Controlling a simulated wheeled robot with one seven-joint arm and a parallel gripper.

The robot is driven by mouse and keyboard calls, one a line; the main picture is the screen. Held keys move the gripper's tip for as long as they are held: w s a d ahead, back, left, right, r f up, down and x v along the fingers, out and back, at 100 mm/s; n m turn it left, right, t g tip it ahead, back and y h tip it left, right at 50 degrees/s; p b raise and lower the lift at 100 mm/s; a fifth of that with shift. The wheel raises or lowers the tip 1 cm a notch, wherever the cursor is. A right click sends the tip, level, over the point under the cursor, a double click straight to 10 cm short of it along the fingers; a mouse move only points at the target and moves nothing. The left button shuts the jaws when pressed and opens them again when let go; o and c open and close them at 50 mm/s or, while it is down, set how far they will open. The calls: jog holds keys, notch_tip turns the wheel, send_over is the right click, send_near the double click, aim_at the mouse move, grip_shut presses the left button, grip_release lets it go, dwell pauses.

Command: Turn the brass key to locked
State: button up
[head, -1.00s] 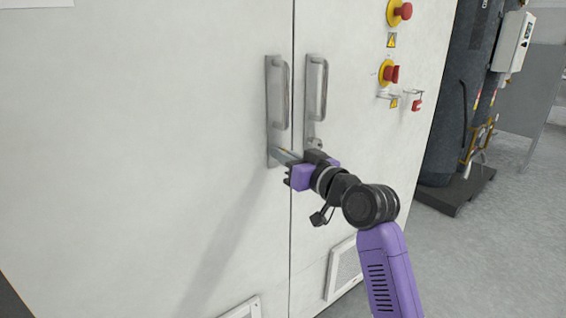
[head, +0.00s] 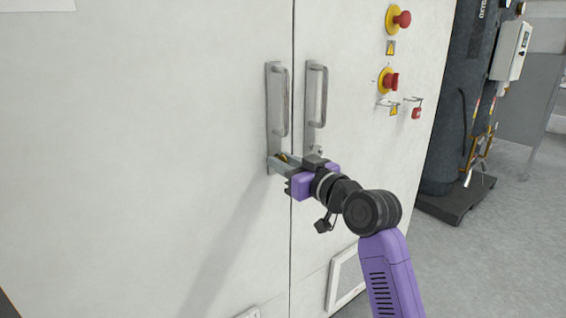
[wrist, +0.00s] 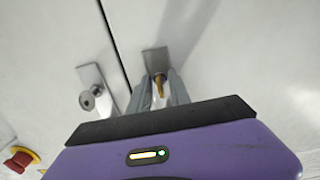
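The brass key (wrist: 159,88) sticks out of the lock at the lower end of the left door's handle plate (head: 273,100). In the head view only a bit of brass (head: 282,157) shows between my fingers. My gripper (head: 279,163) is at the lock, its grey fingers pointing at the door. In the wrist view the fingers (wrist: 159,76) stand on either side of the key, apart, with narrow gaps beside it. They look open around the key. Whether either finger touches it is hard to tell.
The right door has a similar handle plate (head: 316,95) with a keyhole cylinder (wrist: 87,103) close beside my gripper. Red emergency buttons (head: 389,81) and a hanging red-tagged key (head: 416,112) are further right. A dark tank (head: 455,100) stands beyond the cabinet.

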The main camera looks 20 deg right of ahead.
jog(key=shift+s, duration=0.1)
jog(key=v, duration=0.7)
jog(key=shift+s, duration=0.25)
jog(key=shift+d, duration=0.1)
